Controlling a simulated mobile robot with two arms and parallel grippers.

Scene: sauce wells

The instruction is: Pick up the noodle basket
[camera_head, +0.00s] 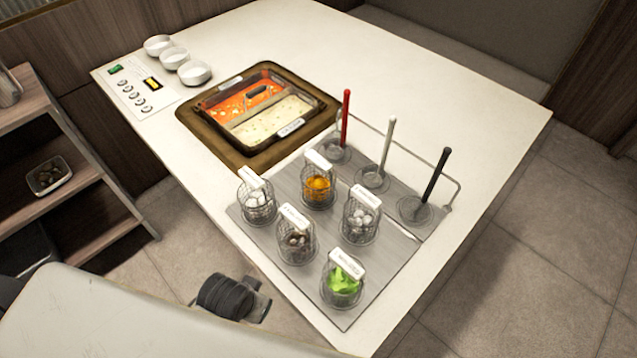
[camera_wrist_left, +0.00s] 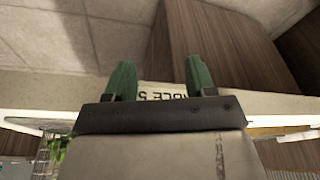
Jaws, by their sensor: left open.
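Several wire baskets with white labels stand on a grey tray (camera_head: 400,244) on the white counter. They hold white pieces (camera_head: 258,204), orange food (camera_head: 318,188), dark pieces (camera_head: 296,243), pale balls (camera_head: 361,219) and green leaves (camera_head: 342,287). The labels are too small to read in the head view, so I cannot tell which is the noodle basket. In the left wrist view my left gripper (camera_wrist_left: 158,62) has its green fingers apart, with nothing held between them. Beyond them is a white label (camera_wrist_left: 162,96) with partly hidden, upside-down lettering. My right gripper is not in view.
A pot (camera_head: 262,110) with red and pale broth sits behind the tray. Strainers with red (camera_head: 345,118), white (camera_head: 388,145) and black (camera_head: 434,178) handles stand along a wire rail. Bowls (camera_head: 182,60) stand at the back left. The counter's right side is bare.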

